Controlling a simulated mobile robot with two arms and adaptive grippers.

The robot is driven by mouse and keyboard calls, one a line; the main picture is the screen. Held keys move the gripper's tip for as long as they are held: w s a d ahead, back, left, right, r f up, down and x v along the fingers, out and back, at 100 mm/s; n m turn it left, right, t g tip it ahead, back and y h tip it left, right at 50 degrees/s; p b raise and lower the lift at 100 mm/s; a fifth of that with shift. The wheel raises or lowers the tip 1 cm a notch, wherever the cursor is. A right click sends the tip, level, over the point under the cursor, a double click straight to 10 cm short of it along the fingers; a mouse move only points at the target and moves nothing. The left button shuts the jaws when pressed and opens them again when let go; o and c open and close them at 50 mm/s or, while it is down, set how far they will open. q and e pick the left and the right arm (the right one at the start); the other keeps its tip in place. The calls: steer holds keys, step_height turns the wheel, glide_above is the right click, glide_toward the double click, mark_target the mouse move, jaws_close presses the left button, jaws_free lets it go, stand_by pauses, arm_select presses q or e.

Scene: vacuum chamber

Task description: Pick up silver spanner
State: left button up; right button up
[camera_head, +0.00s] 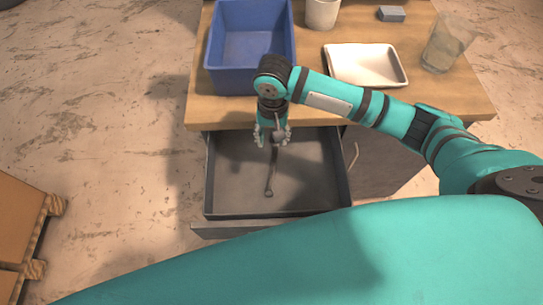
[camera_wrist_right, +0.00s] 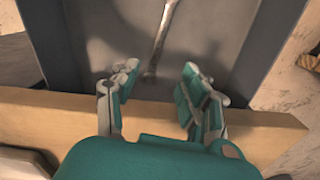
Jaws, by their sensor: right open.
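The silver spanner (camera_head: 271,175) lies in the open grey drawer (camera_head: 232,187) under the wooden table. It points lengthwise from the table side toward the drawer front. My right gripper (camera_head: 272,138) is over the back part of the drawer, above the spanner's table-side end. In the right wrist view the gripper (camera_wrist_right: 155,88) is open and empty, with its two fingers apart. The spanner (camera_wrist_right: 160,40) shows there beyond the fingertips, its near end reaching about between them. It appears below the fingers, not touching them. My left gripper is not in view.
On the wooden table (camera_head: 330,107) stand a blue bin (camera_head: 250,80), a white tray (camera_head: 365,65), a white cup (camera_head: 322,13), a clear glass (camera_head: 447,45) and a small grey block (camera_head: 391,13). The table edge overhangs the drawer's back. Wooden crates (camera_head: 20,225) stand at the left.

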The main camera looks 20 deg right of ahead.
glide_above(273, 165)
step_height(273, 165, down, 6)
step_height(273, 165, down, 2)
steer(key=shift+a+f, duration=0.1)
steer(key=shift+f, duration=0.1)
steer(key=shift+s+f, duration=0.1)
steer(key=shift+f, duration=0.75)
step_height(273, 165, down, 4)
steer(key=shift+r, duration=0.15)
steer(key=shift+f, duration=0.25)
arm_select(q)
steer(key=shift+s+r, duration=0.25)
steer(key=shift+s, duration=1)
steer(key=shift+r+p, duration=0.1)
steer(key=shift+p, duration=0.3)
arm_select(e)
steer(key=shift+f, duration=0.15)
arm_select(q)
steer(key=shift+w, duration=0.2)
arm_select(e)
jaws_close()
